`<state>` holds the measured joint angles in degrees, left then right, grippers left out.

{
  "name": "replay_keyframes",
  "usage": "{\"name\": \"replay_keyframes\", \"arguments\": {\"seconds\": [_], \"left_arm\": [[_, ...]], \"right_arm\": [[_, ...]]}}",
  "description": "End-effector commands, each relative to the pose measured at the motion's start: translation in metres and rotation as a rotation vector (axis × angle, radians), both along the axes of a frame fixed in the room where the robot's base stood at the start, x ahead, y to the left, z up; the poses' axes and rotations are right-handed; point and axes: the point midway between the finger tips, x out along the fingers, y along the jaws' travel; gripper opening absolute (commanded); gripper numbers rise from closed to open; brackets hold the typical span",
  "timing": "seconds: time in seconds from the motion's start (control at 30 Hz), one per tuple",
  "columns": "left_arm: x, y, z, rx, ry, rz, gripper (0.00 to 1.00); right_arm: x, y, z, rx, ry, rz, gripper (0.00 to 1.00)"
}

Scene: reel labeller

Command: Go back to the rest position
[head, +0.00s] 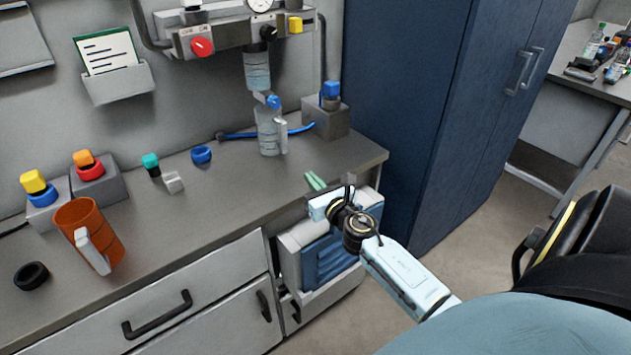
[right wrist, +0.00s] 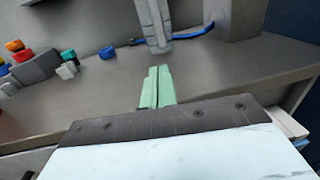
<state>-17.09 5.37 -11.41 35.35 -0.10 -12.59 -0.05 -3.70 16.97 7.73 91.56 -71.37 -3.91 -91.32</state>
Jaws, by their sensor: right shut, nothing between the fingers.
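My right gripper (head: 315,182) is at the front edge of the grey worktop, low and to the right. Its two pale green fingers are together with nothing between them, and they also show closed in the right wrist view (right wrist: 156,88). In that view they point toward the clear bottle-like vessel (right wrist: 154,25) but stay apart from it. In the head view this vessel (head: 268,130) stands on the worktop below the wall panel. My left gripper is in neither view.
The worktop (head: 220,205) holds an orange mug (head: 88,232), a black ring (head: 31,276), a blue ring (head: 201,155) and colored caps on blocks at the left. A grey block (head: 327,121) stands at the right. A tall blue cabinet (head: 400,110) stands beside the worktop.

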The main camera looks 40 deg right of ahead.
Motion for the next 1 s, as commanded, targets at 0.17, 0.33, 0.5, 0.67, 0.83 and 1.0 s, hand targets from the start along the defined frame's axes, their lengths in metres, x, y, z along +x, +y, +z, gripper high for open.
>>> {"name": "replay_keyframes", "arguments": {"seconds": [0.17, 0.33, 0.5, 0.67, 0.83, 1.0], "left_arm": [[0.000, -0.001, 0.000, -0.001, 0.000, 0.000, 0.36], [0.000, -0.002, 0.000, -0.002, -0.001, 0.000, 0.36], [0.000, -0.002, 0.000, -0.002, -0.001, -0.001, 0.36], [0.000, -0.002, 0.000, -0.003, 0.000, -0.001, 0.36], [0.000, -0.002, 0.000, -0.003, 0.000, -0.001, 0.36], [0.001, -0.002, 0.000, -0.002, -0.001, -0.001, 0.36]], "right_arm": [[-0.008, 0.001, 0.001, 0.000, -0.001, 0.000, 0.00], [-0.008, 0.001, 0.000, 0.002, -0.001, -0.001, 0.00], [-0.020, 0.004, 0.003, 0.187, -0.040, -0.063, 0.00], [-0.060, 0.013, -0.004, 0.754, -0.131, -0.261, 0.00], [-0.123, 0.046, -0.035, 1.462, -0.182, -0.581, 0.00], [-0.181, 0.094, -0.060, 1.933, -0.168, -0.926, 0.00]]}}
